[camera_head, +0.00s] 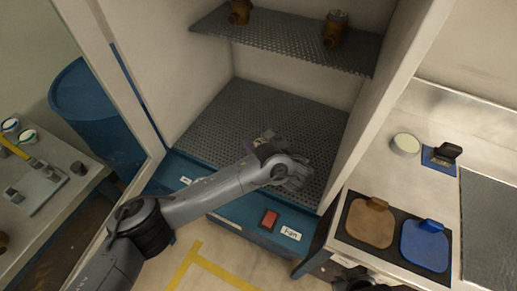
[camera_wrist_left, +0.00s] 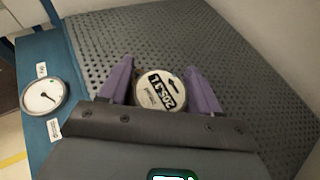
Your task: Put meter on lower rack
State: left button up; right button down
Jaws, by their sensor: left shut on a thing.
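The meter (camera_wrist_left: 160,91) shows in the left wrist view as a round white face with an arrow and black lettering. It sits between the purple fingers of my left gripper (camera_wrist_left: 161,88), which are shut on it. In the head view my left gripper (camera_head: 266,150) reaches over the lower rack (camera_head: 235,112), a dark perforated plate inside the cabinet. The meter is mostly hidden by the gripper there. I cannot tell whether its underside touches the plate. My right gripper does not show clearly.
The upper rack (camera_head: 290,42) holds two brass-coloured fittings (camera_head: 335,28). The blue front ledge carries a red switch (camera_head: 268,219), and a round gauge (camera_wrist_left: 44,96) shows in the wrist view. Cabinet walls stand at both sides. The lower rack is clear around the gripper.

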pick_arm(q)
notch_tip(320, 180, down, 3)
jog(key=shift+f+b, duration=0.15)
jog(key=shift+b, duration=0.4)
jog(key=shift+f, duration=0.1)
jog(key=o, duration=1.6)
jog(key=shift+c, duration=0.2)
jog(key=p+v, duration=0.4)
jog(key=v, duration=0.8)
